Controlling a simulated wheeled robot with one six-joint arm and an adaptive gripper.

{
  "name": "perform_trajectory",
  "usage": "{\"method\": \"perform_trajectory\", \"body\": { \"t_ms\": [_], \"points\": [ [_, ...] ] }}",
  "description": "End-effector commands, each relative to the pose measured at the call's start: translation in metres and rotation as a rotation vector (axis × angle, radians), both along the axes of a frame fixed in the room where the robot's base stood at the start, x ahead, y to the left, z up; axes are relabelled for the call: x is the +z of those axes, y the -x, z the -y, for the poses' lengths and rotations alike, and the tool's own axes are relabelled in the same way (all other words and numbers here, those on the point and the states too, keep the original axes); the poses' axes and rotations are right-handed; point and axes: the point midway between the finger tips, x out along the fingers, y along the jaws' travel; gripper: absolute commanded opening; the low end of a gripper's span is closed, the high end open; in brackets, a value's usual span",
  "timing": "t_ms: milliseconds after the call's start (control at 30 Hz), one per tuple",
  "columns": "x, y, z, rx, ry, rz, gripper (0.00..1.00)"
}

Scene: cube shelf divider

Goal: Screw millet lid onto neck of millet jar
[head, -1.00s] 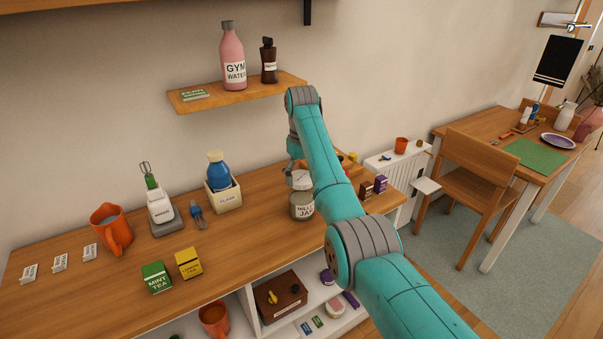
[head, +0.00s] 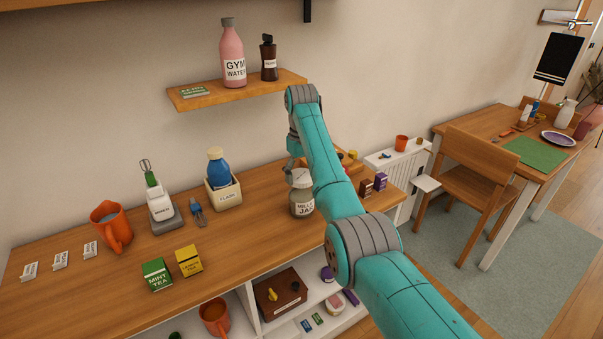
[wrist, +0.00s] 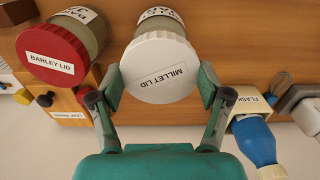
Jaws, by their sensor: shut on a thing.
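The millet jar (head: 302,207) stands upright on the wooden counter, partly behind my arm in the head view. The white millet lid (wrist: 160,68) is between my gripper's fingers (wrist: 159,84), one on each side of its rim. The lid also shows at the jar's top in the head view (head: 301,179), with no clear gap. In the wrist view the lid covers most of the jar (wrist: 168,20). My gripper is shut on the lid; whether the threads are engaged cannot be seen.
A jar with a red barley lid (wrist: 51,53) stands close beside the millet jar. A blue flask (head: 218,169) in a cream holder is to the left in the head view. Small dark boxes (head: 381,181) stand to the right.

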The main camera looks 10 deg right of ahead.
Motion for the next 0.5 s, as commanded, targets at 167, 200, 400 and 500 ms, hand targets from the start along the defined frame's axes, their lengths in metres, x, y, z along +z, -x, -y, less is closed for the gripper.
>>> {"method": "perform_trajectory", "body": {
  "t_ms": [167,200,400,500],
  "points": [
    [-0.0037,0.0001,0.0000,0.000,0.000,0.000,0.35],
    [-0.0044,0.0001,0.0000,0.000,0.000,0.000,0.35],
    [-0.0081,0.0001,-0.0001,0.000,0.000,-0.001,0.35],
    [-0.0099,0.0001,-0.0001,0.000,0.000,-0.001,0.35]
  ]
}}
